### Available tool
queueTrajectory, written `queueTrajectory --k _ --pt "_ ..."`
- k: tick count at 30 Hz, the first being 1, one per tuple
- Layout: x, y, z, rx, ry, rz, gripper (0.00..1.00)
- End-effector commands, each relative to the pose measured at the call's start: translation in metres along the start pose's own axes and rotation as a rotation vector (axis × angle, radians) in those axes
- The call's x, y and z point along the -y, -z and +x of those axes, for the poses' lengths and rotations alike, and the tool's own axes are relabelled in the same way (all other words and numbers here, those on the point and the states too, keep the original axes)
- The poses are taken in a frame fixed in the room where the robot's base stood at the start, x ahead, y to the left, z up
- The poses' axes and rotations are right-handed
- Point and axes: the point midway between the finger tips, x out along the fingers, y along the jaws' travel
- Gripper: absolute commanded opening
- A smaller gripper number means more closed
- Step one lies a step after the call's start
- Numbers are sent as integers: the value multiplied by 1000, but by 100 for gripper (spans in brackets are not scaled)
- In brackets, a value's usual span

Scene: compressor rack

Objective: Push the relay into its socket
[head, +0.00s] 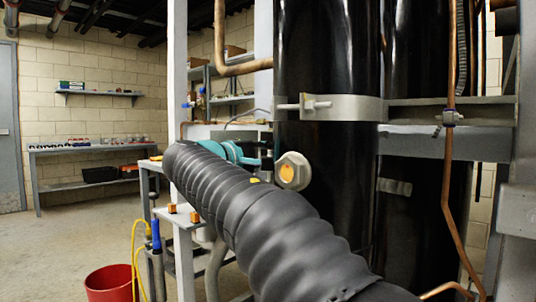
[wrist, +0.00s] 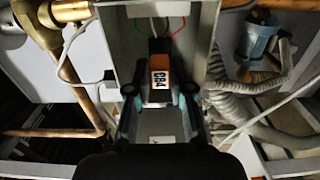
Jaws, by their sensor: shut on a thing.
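The relay (wrist: 160,85) is an orange and black block with a white label, seen in the wrist view. My gripper (wrist: 160,92) is shut on it, with one fingertip on each side. A dark block (wrist: 159,48) lies just beyond the relay, inside an open grey box (wrist: 117,50) with red, green and white wires. This block may be the socket. I cannot tell whether the relay is seated or stands apart from it. In the head view my dark arm hides the gripper and the held relay.
Copper pipes (wrist: 48,132) and grey corrugated hoses (wrist: 240,108) flank the box. In the head view tall black cylinders (head: 325,60) stand behind my arm, with a round sight glass (head: 293,171). Small orange blocks (head: 194,217) sit on a stand left of my arm. A red bucket (head: 108,284) stands on the floor.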

Motion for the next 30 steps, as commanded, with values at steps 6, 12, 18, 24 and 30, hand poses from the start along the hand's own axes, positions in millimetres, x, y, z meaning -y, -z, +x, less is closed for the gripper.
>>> queueTrajectory --k 6,12,18,24,30 --pt "0 0 6 0 0 0 0" --pt "0 0 6 0 0 0 0" --pt "0 0 7 0 0 0 0" --pt "0 0 10 0 0 0 0" --pt "0 0 13 1 0 0 0"
